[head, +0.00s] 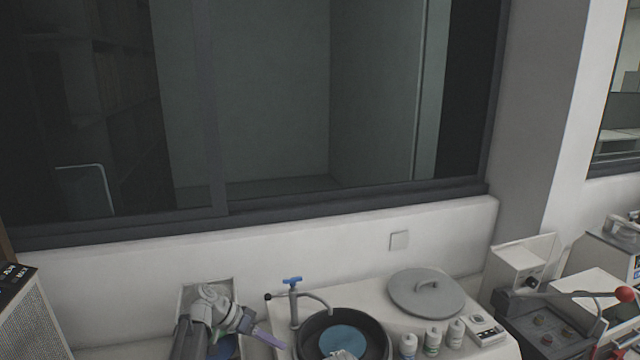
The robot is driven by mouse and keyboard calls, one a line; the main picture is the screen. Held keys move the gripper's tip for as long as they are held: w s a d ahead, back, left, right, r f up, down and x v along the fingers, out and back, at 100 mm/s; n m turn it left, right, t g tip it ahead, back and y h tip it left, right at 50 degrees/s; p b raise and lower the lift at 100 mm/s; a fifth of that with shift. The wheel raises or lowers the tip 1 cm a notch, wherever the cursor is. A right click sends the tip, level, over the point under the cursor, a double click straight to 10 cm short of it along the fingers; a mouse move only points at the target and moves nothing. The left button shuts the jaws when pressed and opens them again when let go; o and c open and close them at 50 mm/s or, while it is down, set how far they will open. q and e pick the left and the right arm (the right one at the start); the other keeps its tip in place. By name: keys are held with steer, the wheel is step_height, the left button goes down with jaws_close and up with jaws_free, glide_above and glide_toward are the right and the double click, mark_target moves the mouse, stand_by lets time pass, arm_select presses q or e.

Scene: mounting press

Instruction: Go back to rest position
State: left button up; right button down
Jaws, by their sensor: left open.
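My left gripper (248,335) is at the bottom left of the head view, at the end of my grey arm. It is open, and one purplish finger points toward the black basin. I see nothing held between its fingers. It is above the left end of the white counter, in front of a box-like recess at the wall.
A black basin (376,342) with a blue disc (342,339) and a blue-handled tap (294,300) are right of the gripper. A grey lid (427,291), several white bottles (432,339) and a red-knobbed lever machine (552,325) stand farther right. A pale object is cut off in the basin.

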arm_select(q)
steer(key=s+a+f+n+y, duration=0.2)
steer(key=s+f+n+y, duration=0.15)
steer(key=s, duration=0.45)
steer(key=s+a+f+n+y, duration=0.3)
steer(key=s+n+y, duration=0.15)
steer(key=s, duration=0.45)
steer(key=s+d+f+m+y+b, duration=0.1)
steer(key=s+d+f+m+b, duration=0.1)
steer(key=d+f+b, duration=0.3)
steer(key=s+d+f+m+g+y+b, duration=0.1)
steer(key=s+d+f+m+b, duration=0.1)
steer(key=d+f+b, duration=0.4)
step_height(320, 180, down, 3)
steer(key=b, duration=0.2)
steer(key=shift+s+d+r+m+g+b, duration=0.2)
steer(key=shift+s+m+g+b, duration=0.1)
steer(key=shift+s+m+b, duration=0.1)
steer(key=shift+w, duration=0.1)
